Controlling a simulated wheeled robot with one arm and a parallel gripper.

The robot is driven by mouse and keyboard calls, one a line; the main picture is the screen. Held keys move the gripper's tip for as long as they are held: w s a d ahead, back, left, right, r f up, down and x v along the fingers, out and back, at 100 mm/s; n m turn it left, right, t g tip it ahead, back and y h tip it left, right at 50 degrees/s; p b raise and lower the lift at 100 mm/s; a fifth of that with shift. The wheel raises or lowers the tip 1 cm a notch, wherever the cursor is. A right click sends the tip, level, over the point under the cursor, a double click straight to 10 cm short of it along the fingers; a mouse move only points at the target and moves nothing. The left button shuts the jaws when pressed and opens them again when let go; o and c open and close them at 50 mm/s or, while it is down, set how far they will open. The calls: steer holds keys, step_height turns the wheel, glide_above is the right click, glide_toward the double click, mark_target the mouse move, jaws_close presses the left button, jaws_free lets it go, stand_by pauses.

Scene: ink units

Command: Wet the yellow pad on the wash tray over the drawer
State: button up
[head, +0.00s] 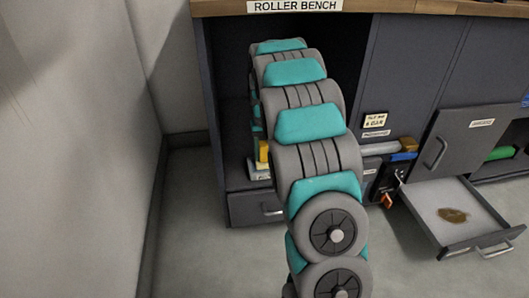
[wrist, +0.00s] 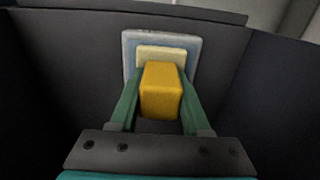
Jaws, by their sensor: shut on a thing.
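My gripper (wrist: 160,84) has its green fingers on either side of a yellow block, the pad (wrist: 161,92), and is shut on it. A pale yellow layer shows at the block's far end. Beyond it, in the wrist view, is a square blue tray with a pale grey rim (wrist: 128,48), which looks like the wash tray. I cannot tell whether the pad touches it. In the head view a bit of yellow (head: 263,151) shows beside my arm, inside the open bay above a closed drawer (head: 256,208). My arm hides the gripper there.
Dark bay walls (wrist: 45,85) stand close on both sides of my gripper. The roller bench top (head: 400,6) lies above. At right a drawer (head: 481,237) stands open with a brown stain in it, beside a cabinet door (head: 462,140). Floor is clear at front left.

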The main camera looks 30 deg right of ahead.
mark_target(264, 143)
steer(key=shift+r+p, duration=1.4)
steer(key=shift+r, duration=2.1)
steer(key=shift+r, duration=0.2)
steer(key=shift+w+f, duration=0.1)
steer(key=shift+f, duration=0.05)
